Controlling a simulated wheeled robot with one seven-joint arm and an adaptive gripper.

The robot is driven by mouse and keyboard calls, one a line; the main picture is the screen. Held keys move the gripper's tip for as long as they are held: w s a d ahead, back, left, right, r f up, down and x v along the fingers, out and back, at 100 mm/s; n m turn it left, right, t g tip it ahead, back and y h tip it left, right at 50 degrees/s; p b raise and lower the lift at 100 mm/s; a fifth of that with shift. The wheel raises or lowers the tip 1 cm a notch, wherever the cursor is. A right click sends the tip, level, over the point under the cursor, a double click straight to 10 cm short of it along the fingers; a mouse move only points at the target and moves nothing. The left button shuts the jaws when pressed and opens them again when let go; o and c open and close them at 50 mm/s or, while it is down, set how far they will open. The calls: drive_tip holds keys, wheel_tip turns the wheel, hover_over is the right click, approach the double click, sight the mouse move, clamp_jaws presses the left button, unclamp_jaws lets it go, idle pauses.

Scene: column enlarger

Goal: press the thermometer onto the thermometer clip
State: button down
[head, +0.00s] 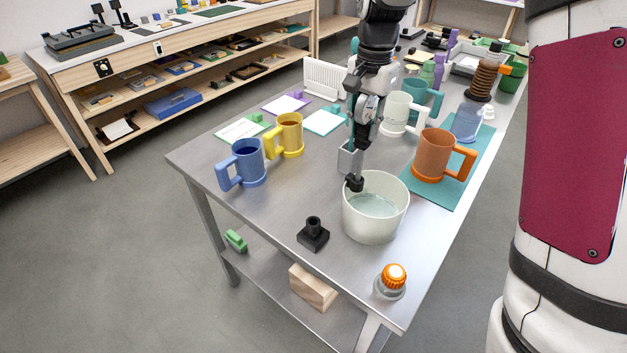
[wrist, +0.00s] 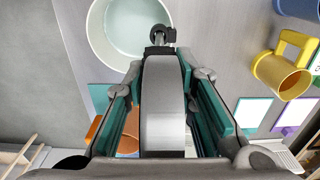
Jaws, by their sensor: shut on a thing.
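A white round tub (head: 375,222) with pale liquid stands on the metal table. My gripper (head: 350,158) is just above the clip. In the wrist view my gripper's teal-padded fingers lie either side of a silver-grey body (wrist: 164,105), apparently the thermometer, and are shut on it. Its far dark end is close to the clip; I cannot tell whether they touch. The thermometer's lower part is hidden.
An orange mug (head: 432,156) on a teal mat (head: 450,188) stands right of the tub. Blue (head: 246,162) and yellow (head: 289,135) mugs stand left. A black stand (head: 313,235) and an orange-capped jar (head: 391,280) are in front. Table between the mugs and tub is clear.

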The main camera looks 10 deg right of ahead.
sight(361, 154)
drive_tip(key=shift+f+b, duration=0.65)
drive_tip(key=shift+f, duration=3.45)
idle(0.5)
drive_tip(key=c, duration=1.2)
unclamp_jaws()
drive_tip(key=shift+c, duration=0.2)
drive_tip(key=shift+r, duration=0.1)
drive_tip(key=shift+r+p, duration=0.95)
drive_tip(key=shift+r, duration=2.95)
